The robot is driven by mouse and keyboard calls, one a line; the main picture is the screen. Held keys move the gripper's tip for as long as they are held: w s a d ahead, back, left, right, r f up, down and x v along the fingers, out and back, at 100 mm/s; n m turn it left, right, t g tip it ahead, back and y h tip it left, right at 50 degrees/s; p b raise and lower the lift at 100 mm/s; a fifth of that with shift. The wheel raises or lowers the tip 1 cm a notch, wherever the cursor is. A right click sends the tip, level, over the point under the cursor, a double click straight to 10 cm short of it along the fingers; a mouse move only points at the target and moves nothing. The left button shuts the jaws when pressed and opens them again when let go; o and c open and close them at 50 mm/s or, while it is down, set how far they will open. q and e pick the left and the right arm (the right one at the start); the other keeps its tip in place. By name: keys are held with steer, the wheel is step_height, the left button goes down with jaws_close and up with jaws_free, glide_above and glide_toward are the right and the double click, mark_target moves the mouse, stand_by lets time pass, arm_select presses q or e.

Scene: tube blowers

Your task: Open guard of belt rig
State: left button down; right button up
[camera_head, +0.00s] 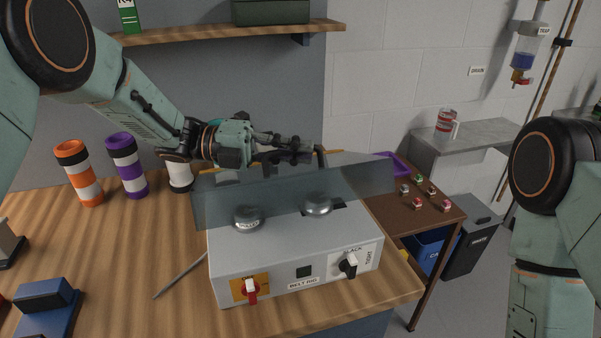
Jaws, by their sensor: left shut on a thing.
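The belt rig (293,264) is a light grey box on the wooden bench. Its top carries two round grey pulleys (247,219). The front has a red switch (251,290) on a yellow plate and a black knob (348,265) beside the words slack and tight. The guard (290,196) is a tinted see-through panel standing tilted across the rig's top. My left gripper (311,151) reaches over from the left, behind the panel's upper edge, shut on the guard's dark handle (322,160). The fingers partly hide the handle. My right gripper is out of view.
Orange (78,173), purple (127,165) and white (180,174) cylinders stand at the bench's back left. A thin rod (180,275) lies left of the rig. A brown side table (430,213) with several small knobs stands to the right. A shelf (215,35) hangs above.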

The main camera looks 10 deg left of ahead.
arm_select(q)
steer(key=shift+w+a+r, duration=0.25)
steer(key=shift+w+r, duration=0.3)
steer(key=shift+r, duration=0.2)
steer(key=shift+w+a+r, duration=0.25)
steer(key=shift+w+r, duration=0.3)
steer(key=shift+r, duration=0.2)
steer(key=c, duration=1.7)
jaws_free()
steer(key=shift+a+n, duration=0.1)
steer(key=shift+n, duration=0.2)
steer(key=a, duration=1.1)
steer(key=shift+s+a+r, duration=0.1)
steer(key=shift+a+r, duration=0.1)
steer(key=shift+a, duration=0.2)
steer(key=shift+a, duration=0.2)
